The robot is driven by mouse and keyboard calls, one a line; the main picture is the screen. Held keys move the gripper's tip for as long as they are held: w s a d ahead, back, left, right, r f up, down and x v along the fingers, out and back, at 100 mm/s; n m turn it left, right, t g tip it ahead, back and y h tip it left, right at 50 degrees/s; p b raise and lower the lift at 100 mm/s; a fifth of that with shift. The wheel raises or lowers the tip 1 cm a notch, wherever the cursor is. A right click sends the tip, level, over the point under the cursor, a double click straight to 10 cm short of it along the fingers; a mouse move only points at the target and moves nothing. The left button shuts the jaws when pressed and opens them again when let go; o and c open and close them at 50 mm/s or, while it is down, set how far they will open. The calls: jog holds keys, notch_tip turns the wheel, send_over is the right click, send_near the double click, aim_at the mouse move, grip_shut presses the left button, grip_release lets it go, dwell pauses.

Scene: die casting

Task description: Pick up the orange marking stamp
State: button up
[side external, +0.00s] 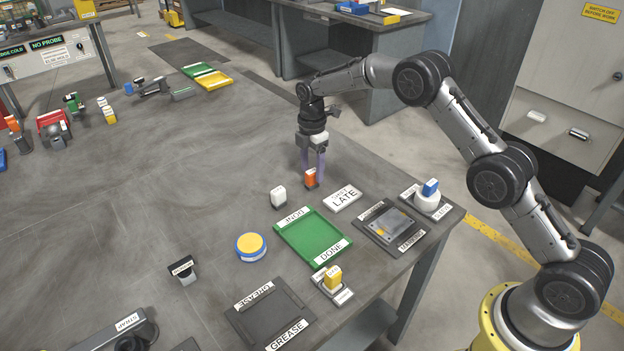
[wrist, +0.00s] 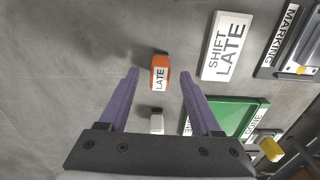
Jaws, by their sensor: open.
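The orange marking stamp (side external: 311,179) stands upright on the grey table, left of the white SHIFT LATE plate (side external: 343,198). In the wrist view the orange stamp (wrist: 160,74) shows its white LATE label and lies ahead, near the line between the fingertips. My gripper (side external: 312,168) points down close above and around the stamp in the side view. Its two purple fingers (wrist: 160,80) are apart with nothing held between them. Whether a finger touches the stamp cannot be told.
The MARKING fixture (side external: 391,228) and a blue-topped white piece (side external: 428,196) are to the right.

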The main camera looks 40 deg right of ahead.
jog(key=shift+f, duration=1.05)
grip_shut()
